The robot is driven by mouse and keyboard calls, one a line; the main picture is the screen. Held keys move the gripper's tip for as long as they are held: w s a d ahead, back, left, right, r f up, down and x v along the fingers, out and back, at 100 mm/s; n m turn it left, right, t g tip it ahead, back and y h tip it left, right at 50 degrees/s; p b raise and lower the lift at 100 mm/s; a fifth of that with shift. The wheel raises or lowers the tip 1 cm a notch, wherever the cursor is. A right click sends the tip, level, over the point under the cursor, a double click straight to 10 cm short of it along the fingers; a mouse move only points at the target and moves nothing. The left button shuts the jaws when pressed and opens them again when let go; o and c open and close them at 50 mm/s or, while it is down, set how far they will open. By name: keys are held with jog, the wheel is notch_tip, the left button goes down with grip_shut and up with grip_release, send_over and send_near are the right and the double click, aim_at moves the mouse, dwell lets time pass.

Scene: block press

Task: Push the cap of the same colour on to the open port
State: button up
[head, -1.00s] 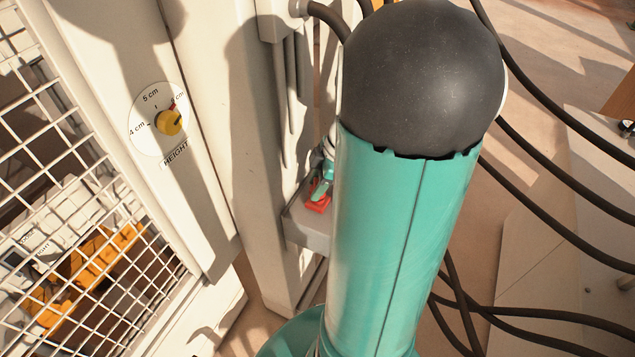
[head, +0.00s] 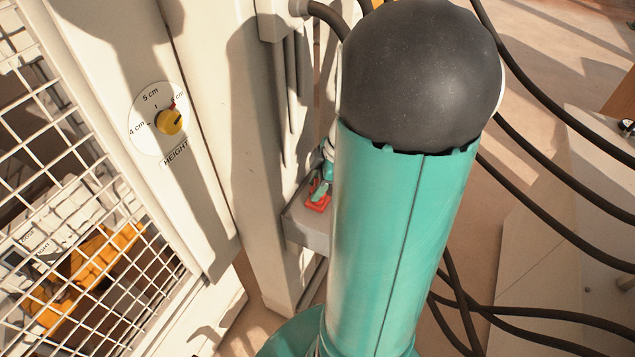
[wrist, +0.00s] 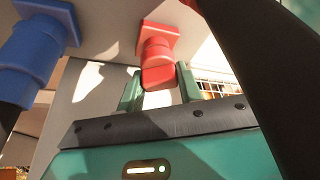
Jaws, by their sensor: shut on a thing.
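In the wrist view my gripper (wrist: 159,72) has its two green fingers on either side of a red cap (wrist: 158,77) and is shut on it. The cap lines up with a red port (wrist: 158,35) with a square flange on a pale panel. Red meets red there, and I cannot tell whether the cap is fully seated. In the head view the red square flange (head: 317,207) shows on a grey box, with a green fingertip (head: 321,188) at it. My arm hides most of the gripper there.
A blue connector (wrist: 30,50) with a square flange is left of the red port. A thick black hose (wrist: 250,75) passes close on the right. In the head view a wire mesh guard (head: 80,200) and a yellow height knob (head: 170,122) are at left; black hoses (head: 560,110) hang at right.

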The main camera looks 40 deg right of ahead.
jog(key=shift+f, duration=0.4)
jog(key=o, duration=1.1)
jog(key=shift+c, duration=0.2)
jog(key=v, duration=1.3)
jog(key=shift+s+r, duration=0.15)
jog(key=shift+r, duration=0.15)
jog(key=shift+d, duration=0.1)
jog(key=a+r+m+t+h, duration=0.1)
jog(key=a+m, duration=0.4)
jog(key=a, duration=0.8)
jog(key=s+a+r+m+t+h, duration=0.1)
jog(key=a+r+m, duration=0.3)
jog(key=a, duration=1)
jog(key=shift+s+r+m+t+h, duration=0.25)
jog(key=shift+m+t+h, duration=0.2)
jog(key=shift+h, duration=0.25)
